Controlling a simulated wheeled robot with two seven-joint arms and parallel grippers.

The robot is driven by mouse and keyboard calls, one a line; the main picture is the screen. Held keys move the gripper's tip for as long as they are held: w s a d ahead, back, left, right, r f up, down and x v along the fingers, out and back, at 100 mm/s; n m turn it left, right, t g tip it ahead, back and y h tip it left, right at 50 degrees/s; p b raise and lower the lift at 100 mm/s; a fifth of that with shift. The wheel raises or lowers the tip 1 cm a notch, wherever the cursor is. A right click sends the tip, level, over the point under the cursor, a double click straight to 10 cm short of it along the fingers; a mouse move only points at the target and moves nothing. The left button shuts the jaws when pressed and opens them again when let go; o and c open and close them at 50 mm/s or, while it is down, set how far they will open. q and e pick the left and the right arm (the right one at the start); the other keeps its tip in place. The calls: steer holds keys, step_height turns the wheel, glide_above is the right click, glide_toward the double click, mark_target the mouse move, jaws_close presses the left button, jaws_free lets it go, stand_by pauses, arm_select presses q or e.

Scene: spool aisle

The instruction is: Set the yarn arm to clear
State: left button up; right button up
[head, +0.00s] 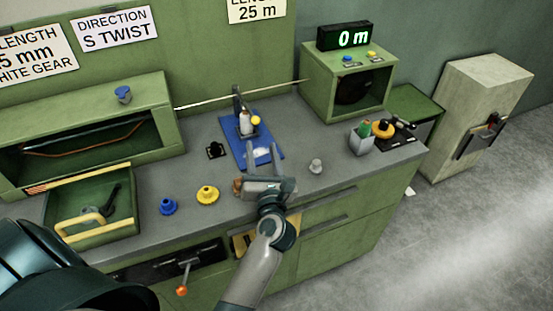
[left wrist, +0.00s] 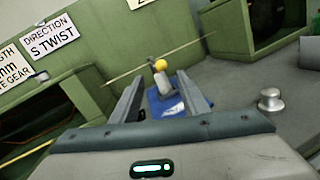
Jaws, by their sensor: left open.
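What looks like the yarn arm (head: 245,122) is a short pale piece with a yellow ball (head: 256,120) at its top, beside a dark upright post. It stands on a blue plate (head: 268,151) on the grey bench top. My left gripper (head: 263,146) is open and empty, its fingers pointing at the plate from the front. In the left wrist view the yellow ball (left wrist: 160,65) and pale piece (left wrist: 158,86) show beyond and between the fingers (left wrist: 160,92), apart from them. Any mark for clear is too small to read. My right gripper is not in view.
A thin pale strand (head: 225,97) runs behind the post towards a green box with a 0 m display (head: 345,37). A grey knob (head: 316,166), yellow gear (head: 208,194), blue gear (head: 168,206) and pen cup (head: 361,141) stand on the bench. An orange-knobbed lever (head: 183,288) is on the front.

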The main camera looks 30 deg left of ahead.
arm_select(q)
steer(key=shift+d+r+m+t+h+b, duration=0.15)
steer(key=shift+d+m+t+h, duration=0.5)
steer(key=shift+m, duration=0.75)
steer(key=shift+d+r+m+t+h+b, duration=0.1)
steer(key=shift+d+m+t+h, duration=0.25)
steer(key=shift+d+m+t, duration=0.8)
steer(key=shift+d+r+m+t+h+b, duration=0.15)
steer(key=shift+d+m+t+h, duration=0.3)
steer(key=shift+m, duration=1.2)
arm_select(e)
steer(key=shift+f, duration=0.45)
arm_select(q)
steer(key=shift+f, duration=0.1)
